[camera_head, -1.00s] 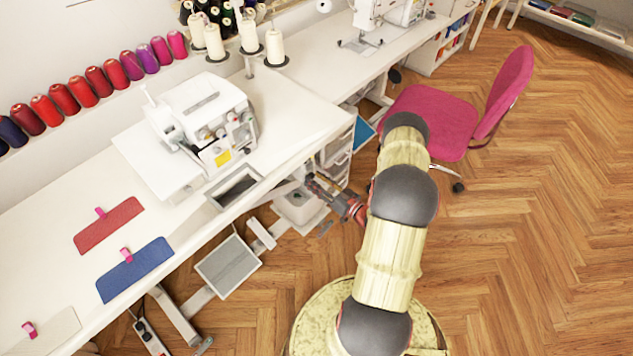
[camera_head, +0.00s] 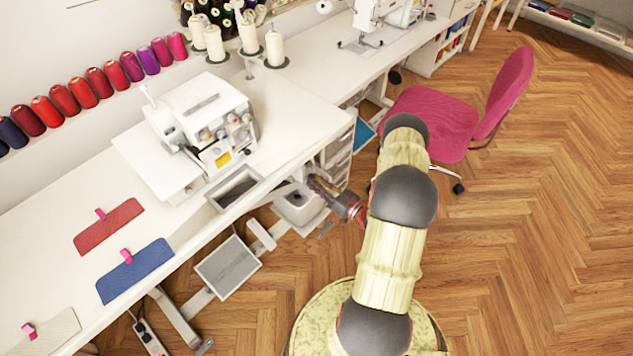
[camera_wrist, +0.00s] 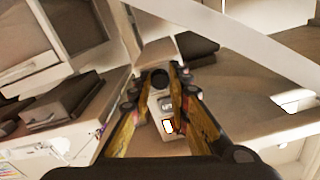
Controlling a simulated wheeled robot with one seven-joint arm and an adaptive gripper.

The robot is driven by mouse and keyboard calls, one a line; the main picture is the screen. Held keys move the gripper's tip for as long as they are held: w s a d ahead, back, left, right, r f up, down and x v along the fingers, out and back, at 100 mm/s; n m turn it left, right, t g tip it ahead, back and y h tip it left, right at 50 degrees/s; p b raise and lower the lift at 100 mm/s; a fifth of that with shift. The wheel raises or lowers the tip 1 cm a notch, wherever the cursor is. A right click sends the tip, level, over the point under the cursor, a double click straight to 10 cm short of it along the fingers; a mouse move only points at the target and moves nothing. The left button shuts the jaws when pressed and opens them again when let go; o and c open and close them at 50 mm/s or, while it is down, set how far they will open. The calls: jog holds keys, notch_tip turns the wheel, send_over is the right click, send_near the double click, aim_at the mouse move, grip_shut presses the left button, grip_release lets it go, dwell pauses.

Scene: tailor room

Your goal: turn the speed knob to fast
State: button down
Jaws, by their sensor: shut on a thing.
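The speed knob (camera_wrist: 160,76) is a small dark round knob on a pale control panel, in the upper middle of the wrist view. Below it on the panel are a small grey part (camera_wrist: 165,104) and a lit white-and-orange switch (camera_wrist: 168,126). My gripper (camera_wrist: 158,82) has one finger on each side of the knob and is shut on it. I cannot read any speed marks. In the head view my gripper (camera_head: 314,184) is just below the table's front edge, and the knob cannot be made out there.
The white table (camera_head: 60,215) carries a serger (camera_head: 205,120), with a grey tray (camera_head: 235,188) at its edge. Drawers (camera_head: 340,158) are just beyond my gripper. A pink chair (camera_head: 435,115) stands behind my arm. A pedal (camera_head: 228,267) lies below; the floor at right is clear.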

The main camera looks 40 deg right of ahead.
jog(key=shift+m, duration=0.4)
jog(key=shift+m+p, duration=1.3)
jog(key=shift+m, duration=2.7)
jog(key=c, duration=1.7)
grip_release()
jog(key=shift+a, duration=0.1)
jog(key=shift+o, duration=0.2)
jog(key=s+d, duration=0.1)
jog(key=s, duration=1.1)
